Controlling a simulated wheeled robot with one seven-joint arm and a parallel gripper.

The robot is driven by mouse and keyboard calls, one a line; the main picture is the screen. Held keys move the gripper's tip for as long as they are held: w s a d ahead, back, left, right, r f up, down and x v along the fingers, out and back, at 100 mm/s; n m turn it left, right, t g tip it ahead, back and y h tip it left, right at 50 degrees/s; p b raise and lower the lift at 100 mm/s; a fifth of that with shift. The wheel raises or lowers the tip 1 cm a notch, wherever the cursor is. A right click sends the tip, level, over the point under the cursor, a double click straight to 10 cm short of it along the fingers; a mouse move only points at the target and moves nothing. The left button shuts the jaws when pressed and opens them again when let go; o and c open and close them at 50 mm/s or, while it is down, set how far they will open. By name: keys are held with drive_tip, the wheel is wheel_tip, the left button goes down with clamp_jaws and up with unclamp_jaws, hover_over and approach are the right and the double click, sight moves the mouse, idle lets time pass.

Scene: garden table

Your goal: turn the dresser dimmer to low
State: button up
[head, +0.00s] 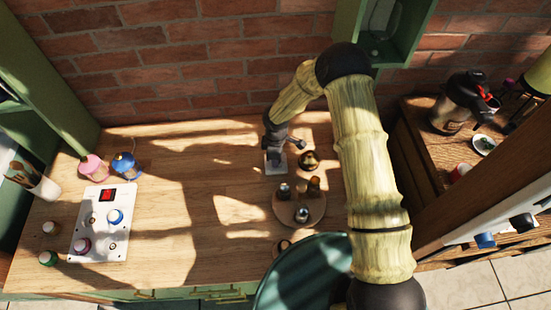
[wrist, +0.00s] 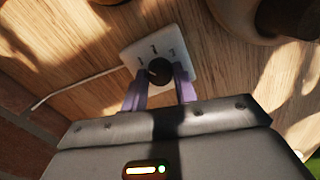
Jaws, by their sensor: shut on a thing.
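The dimmer is a small white plate (wrist: 184,44) with a round black knob (wrist: 159,71) and small dark marks along its far side. A thin white cord runs from it to the left in the wrist view. In the head view the plate (head: 275,168) lies on the wooden tabletop near the brick wall. My gripper (wrist: 158,88) points down at the plate, with its purple fingers on either side of the black knob, shut on it. A pale line shows on the knob, but I cannot tell clearly which mark it faces.
A round wooden tray (head: 300,220) with small pots stands just in front of the dimmer, with a brown jar (head: 308,160) beside it. A white panel (head: 100,232) with a red switch and knobs lies on the left. The middle of the tabletop (head: 185,200) is clear.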

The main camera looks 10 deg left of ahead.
drive_tip(key=shift+n, duration=1)
drive_tip(key=o, duration=1)
drive_tip(key=shift+c, duration=0.2)
drive_tip(key=shift+r, duration=0.1)
wheel_tip(320, 180, up, 17)
drive_tip(key=b, duration=0.4)
drive_tip(key=shift+r, duration=0.15)
